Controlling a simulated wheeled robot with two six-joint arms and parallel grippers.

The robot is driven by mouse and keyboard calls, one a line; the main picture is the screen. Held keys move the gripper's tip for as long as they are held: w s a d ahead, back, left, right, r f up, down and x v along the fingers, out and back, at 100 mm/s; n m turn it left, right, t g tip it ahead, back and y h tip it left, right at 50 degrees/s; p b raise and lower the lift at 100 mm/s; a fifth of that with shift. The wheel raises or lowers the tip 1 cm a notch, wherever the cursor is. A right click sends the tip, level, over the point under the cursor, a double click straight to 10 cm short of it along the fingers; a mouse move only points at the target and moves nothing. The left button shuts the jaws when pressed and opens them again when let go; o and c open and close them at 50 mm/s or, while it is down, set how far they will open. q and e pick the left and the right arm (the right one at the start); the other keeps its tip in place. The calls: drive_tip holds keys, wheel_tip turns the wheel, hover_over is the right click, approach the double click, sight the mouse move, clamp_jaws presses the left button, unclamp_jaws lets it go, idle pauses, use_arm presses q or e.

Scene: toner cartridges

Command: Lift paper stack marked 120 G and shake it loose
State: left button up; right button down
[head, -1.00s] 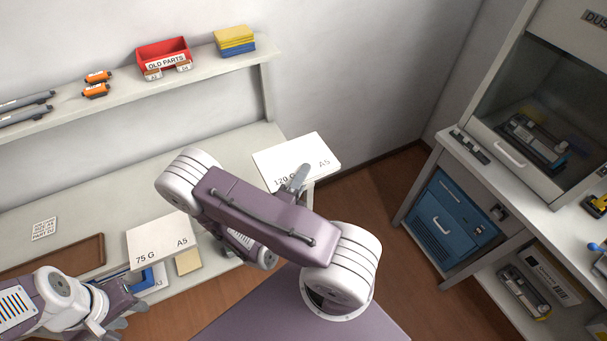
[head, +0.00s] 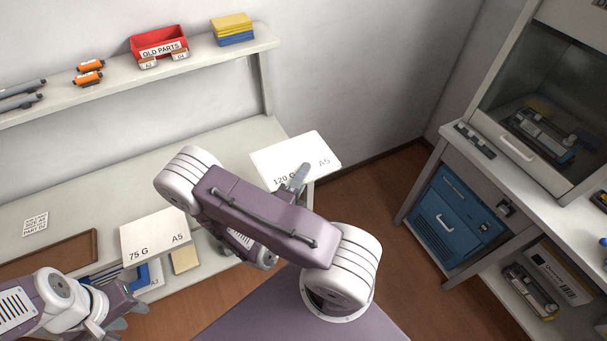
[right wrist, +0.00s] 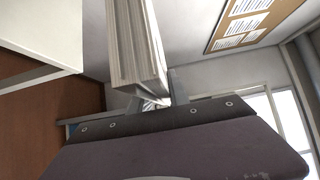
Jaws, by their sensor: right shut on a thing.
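The white paper stack marked 120 G and A5 (head: 290,152) is held up at the right end of the bench, clear of the bench top and slightly tilted. My right gripper (head: 297,180) is shut on its near edge; one finger shows over the top face. In the right wrist view the stack's layered page edges (right wrist: 138,45) rise from the gripper (right wrist: 160,92). My right forearm hides part of the stack's near side. My left gripper (head: 128,315) is at the lower left, its fingers apart and empty, near the front of the bench.
A paper stack marked 75 G (head: 155,232) sits at the bench front. A brown tray (head: 60,250) and a label card (head: 36,223) lie left. The shelf holds a red OLD PARTS bin (head: 158,46). A blue cabinet unit (head: 447,215) stands right.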

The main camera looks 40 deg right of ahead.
drive_tip(key=shift+w+r, duration=0.2)
drive_tip(key=shift+r, duration=1.05)
wheel_tip(320, 180, down, 5)
drive_tip(key=shift+s+f, duration=0.1)
drive_tip(key=shift+s, duration=0.1)
